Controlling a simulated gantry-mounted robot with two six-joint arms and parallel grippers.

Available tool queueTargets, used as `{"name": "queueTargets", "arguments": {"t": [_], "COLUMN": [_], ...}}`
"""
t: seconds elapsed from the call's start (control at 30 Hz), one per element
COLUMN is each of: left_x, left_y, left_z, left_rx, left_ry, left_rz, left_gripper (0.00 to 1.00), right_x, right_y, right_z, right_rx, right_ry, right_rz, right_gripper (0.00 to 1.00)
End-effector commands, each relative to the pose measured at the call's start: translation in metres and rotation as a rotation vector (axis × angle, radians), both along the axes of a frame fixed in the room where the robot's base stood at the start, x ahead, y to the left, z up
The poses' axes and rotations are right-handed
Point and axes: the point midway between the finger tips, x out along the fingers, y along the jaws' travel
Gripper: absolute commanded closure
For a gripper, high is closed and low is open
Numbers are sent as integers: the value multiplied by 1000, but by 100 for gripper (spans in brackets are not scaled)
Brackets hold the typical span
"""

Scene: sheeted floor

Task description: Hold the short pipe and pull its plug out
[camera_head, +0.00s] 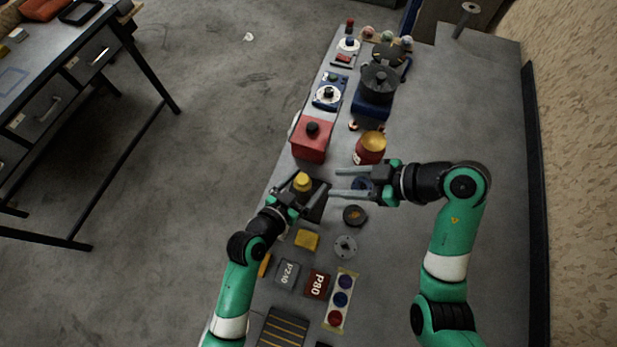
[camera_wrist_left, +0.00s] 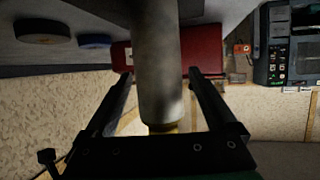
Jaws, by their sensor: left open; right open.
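The short pipe (camera_wrist_left: 155,65) is a grey cylinder between the two fingers of my left gripper (camera_wrist_left: 158,74) in the left wrist view. Its yellow plug (camera_head: 302,182) shows from above in the head view, and a yellowish edge (camera_wrist_left: 162,128) shows at the pipe's end in the wrist view. My left gripper (camera_head: 308,188) is open, with a finger on either side of the pipe. Whether either finger touches it I cannot tell. My right gripper (camera_head: 334,182) is open and empty, just right of the plug, with its fingers pointing left towards it.
A red box (camera_head: 312,140) and a red pot with a yellow top (camera_head: 370,147) stand behind the grippers. A dark disc (camera_head: 355,215), a grey disc (camera_head: 345,247) and a yellow block (camera_head: 307,240) lie in front. The bench's right side (camera_head: 480,120) is mostly clear.

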Motion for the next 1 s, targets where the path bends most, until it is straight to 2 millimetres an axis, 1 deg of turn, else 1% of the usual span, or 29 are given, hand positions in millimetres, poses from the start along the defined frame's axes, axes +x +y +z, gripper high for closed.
{"name": "queueTargets", "arguments": {"t": [0.1, 0.2, 0.47, 0.5, 0.67, 0.8, 0.87, 0.9, 0.97, 1.0], "left_x": [9, 13, 14, 14, 13, 13, 13, 13, 13, 13], "left_y": [-7, -10, -10, -10, -10, -10, -10, -10, -10, -10], "left_z": [-5, -7, -7, -7, -7, -7, -7, -7, -7, -7], "left_rx": [0, 1, 1, 1, 1, 1, 1, 1, 1, 1], "left_ry": [0, 0, -1, -1, -1, -1, -1, -1, -1, -1], "left_rz": [-1, 0, 1, 1, 1, 1, 1, 1, 1, 1], "left_gripper": [9, 9, 9, 17, 45, 71, 82, 89, 100, 100], "right_x": [0, 0, 0, 0, 0, 0, 0, 0, 0, 0], "right_y": [0, 0, 0, 0, 0, 0, 0, 0, 0, 0], "right_z": [0, 0, 0, 0, 0, 0, 0, 0, 0, 0], "right_rx": [0, 0, 0, 0, 0, 0, 0, 0, 0, 0], "right_ry": [0, 0, 0, 0, 0, 0, 0, 0, 0, 0], "right_rz": [0, 0, 0, 0, 0, 0, 0, 0, 0, 0], "right_gripper": [50, 50, 50, 50, 50, 50, 50, 50, 50, 50]}}
